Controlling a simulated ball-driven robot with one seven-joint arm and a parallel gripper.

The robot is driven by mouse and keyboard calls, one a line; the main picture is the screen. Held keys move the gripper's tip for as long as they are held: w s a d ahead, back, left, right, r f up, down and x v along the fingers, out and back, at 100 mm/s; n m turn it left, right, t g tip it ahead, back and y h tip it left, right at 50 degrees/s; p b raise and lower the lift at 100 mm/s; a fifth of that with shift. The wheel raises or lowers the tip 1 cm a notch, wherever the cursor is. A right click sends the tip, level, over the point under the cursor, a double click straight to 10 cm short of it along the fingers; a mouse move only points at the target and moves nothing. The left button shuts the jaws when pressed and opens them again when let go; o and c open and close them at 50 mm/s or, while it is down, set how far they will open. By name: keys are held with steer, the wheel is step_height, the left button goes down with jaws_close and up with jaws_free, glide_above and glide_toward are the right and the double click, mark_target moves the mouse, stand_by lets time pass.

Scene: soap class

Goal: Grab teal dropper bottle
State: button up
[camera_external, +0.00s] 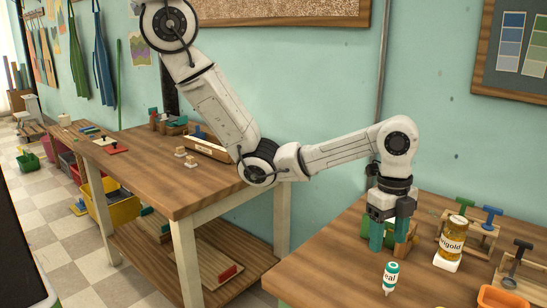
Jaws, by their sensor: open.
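How high the fingertips are above the tabletop is hard to tell.
Right of the gripper, an amber jar (453,238) stands on a white block (447,263). Wooden stands with green, blue and dark handles (484,222) are behind and right. An orange tray (502,299) lies at the front right. Bare tabletop (335,262) lies left of the bottle.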

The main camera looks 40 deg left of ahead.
mark_target(393, 264)
steer(key=shift+s+d+r+m+y, duration=0.15)
steer(key=shift+s+d+r+m, duration=0.1)
steer(key=shift+d+r+m, duration=0.25)
steer(key=shift+s+d+r+m+y, duration=0.15)
steer(key=shift+s+d+r+m, duration=0.15)
steer(key=shift+d+m, duration=0.2)
step_height(393, 264, down, 4)
steer(key=shift+s+d+f, duration=0.1)
steer(key=shift+f, duration=0.1)
steer(key=shift+d+f+p, duration=0.2)
steer(key=shift+f+p, duration=0.45)
steer(key=shift+f, duration=2.45)
steer(key=c, duration=1.1)
steer(key=shift+r, duration=0.1)
